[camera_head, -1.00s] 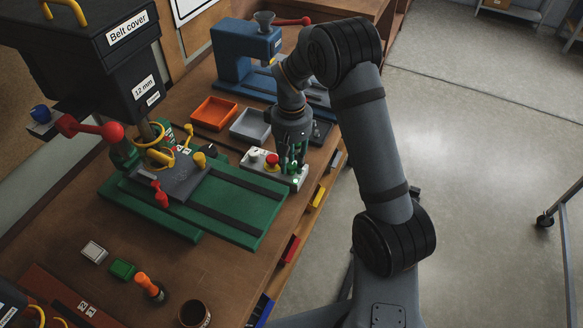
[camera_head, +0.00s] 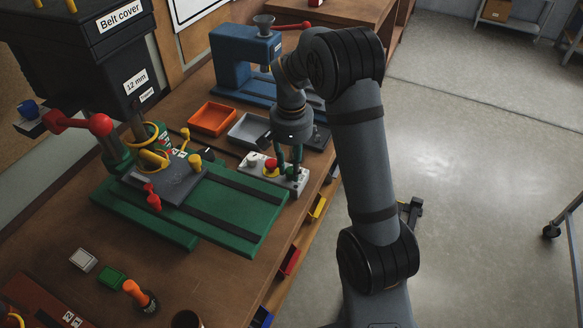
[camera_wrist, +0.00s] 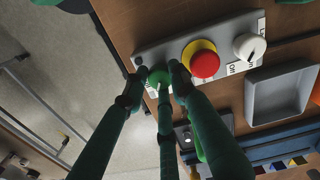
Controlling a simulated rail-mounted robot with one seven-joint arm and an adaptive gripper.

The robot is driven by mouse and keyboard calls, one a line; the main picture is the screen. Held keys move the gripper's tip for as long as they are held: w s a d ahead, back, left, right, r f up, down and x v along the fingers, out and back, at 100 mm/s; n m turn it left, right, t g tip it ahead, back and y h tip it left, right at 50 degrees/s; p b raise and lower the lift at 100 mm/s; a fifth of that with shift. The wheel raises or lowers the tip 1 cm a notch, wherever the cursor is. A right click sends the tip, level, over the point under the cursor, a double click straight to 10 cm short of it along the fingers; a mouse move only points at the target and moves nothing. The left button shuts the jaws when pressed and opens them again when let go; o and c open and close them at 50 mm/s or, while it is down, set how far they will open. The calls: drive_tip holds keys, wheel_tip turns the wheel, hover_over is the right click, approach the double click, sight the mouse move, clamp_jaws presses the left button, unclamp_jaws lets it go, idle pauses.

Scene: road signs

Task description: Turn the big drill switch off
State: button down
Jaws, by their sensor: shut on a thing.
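The grey switch box (camera_head: 253,161) lies on the bench beside the big drill's green base (camera_head: 230,215). In the wrist view the box (camera_wrist: 217,35) carries a white rotary knob (camera_wrist: 248,45) with On and Off labels, a red button (camera_wrist: 205,63) on a yellow collar, and a green round button (camera_wrist: 158,76). My gripper (camera_head: 289,174) points down at the right end of the box. In the wrist view my gripper (camera_wrist: 157,79) has its fingers shut around the green button, apart from the white knob.
The big drill (camera_head: 115,75) stands left, with a red handle. An orange tray (camera_head: 212,118) and a grey tray (camera_head: 248,130) lie behind the box. A blue machine (camera_head: 232,60) stands farther back. Drawers line the bench edge.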

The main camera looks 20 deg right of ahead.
sight(292, 170)
idle(0.3)
drive_tip(key=c, duration=1.5)
unclamp_jaws()
drive_tip(key=shift+o, duration=0.5)
drive_tip(key=shift+r, duration=0.1)
wheel_tip(292, 170, up, 12)
wheel_tip(292, 170, down, 12)
drive_tip(key=shift+f, duration=0.15)
